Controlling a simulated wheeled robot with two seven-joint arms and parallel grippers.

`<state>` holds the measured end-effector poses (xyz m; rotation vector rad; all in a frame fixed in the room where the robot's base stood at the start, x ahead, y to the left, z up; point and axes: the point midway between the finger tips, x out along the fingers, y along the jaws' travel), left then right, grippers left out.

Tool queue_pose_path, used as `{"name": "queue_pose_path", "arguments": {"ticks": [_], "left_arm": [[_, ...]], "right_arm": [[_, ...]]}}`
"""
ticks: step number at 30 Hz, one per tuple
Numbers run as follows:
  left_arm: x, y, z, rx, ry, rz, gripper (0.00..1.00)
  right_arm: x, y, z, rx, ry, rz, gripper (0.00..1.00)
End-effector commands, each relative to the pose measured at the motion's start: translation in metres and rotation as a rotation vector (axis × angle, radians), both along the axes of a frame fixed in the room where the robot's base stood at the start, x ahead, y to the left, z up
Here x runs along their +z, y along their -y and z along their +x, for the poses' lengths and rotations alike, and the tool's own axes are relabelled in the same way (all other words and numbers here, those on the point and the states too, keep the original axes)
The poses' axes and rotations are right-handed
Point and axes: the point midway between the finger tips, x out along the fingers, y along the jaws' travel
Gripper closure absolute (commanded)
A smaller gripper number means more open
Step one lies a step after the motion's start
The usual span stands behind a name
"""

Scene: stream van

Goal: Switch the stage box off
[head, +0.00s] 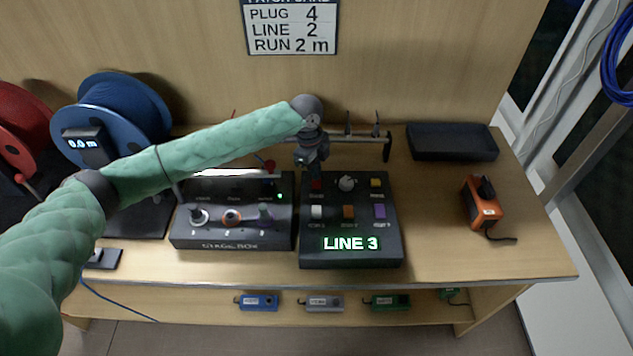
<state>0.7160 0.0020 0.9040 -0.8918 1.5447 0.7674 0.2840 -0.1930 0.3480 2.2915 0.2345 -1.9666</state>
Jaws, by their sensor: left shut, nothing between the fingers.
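The stage box (232,243) is a dark sloped box on the bench, with its name on the front, several round sockets or knobs and a small lit green light (280,196). My left gripper (314,176) is shut and empty, pointing down over the back left of the control box, by a red button (316,185). Contact cannot be told. My arm hides part of the stage box's back.
A blue reel (125,110) reading 0.0 m and a red reel (22,125) stand left. A black tray (452,142) and an orange device (482,207) are right. A rail (350,135) stands behind the boxes. A wall card (291,28) reads plug 4, line 2, run 2 m.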

Motion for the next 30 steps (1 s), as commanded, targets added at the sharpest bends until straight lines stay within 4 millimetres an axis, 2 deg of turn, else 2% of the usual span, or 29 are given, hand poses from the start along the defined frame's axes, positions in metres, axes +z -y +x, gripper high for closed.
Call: {"name": "queue_pose_path", "arguments": {"ticks": [16, 30], "left_arm": [[-0.004, 0.000, 0.000, 0.000, 0.000, 0.000, 1.00], [0.025, 0.000, 0.000, 0.000, 0.000, 0.000, 1.00]], "right_arm": [[0.000, 0.000, 0.000, 0.000, 0.000, 0.000, 0.64], [0.024, 0.000, 0.000, 0.000, 0.000, 0.000, 0.64]]}}
